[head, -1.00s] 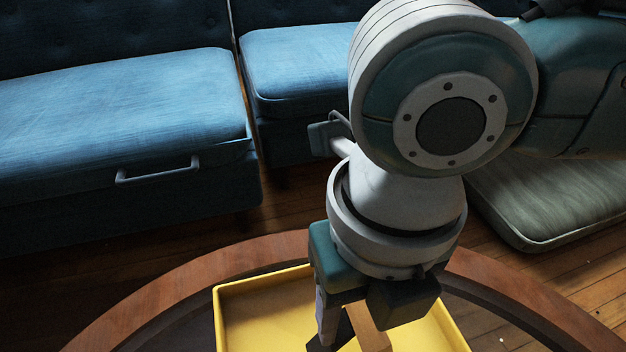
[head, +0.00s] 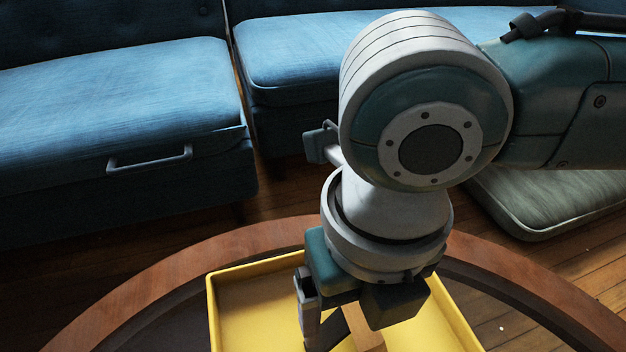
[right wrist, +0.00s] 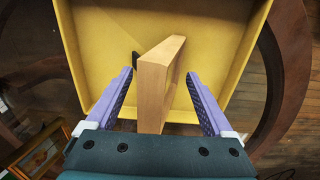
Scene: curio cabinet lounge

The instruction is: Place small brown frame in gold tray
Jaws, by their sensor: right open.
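The small brown frame (head: 368,335) is a light wooden piece, and only its end shows below my right gripper in the head view. In the right wrist view the frame (right wrist: 155,85) stands on edge over the gold tray's floor, between the two fingers. My right gripper (head: 343,336) is open, with a visible gap on each side of the frame. The gold tray (head: 209,312) is yellow and shallow, under the gripper. Its floor and walls also show in the right wrist view (right wrist: 105,40). My left gripper is not in view.
The tray is on a round table with a wooden rim (head: 185,265). Blue sofas (head: 120,100) stand behind it, and a grey-green cushion (head: 550,200) lies on the floor at right. An orange-edged object (right wrist: 38,150) shows at lower left in the right wrist view.

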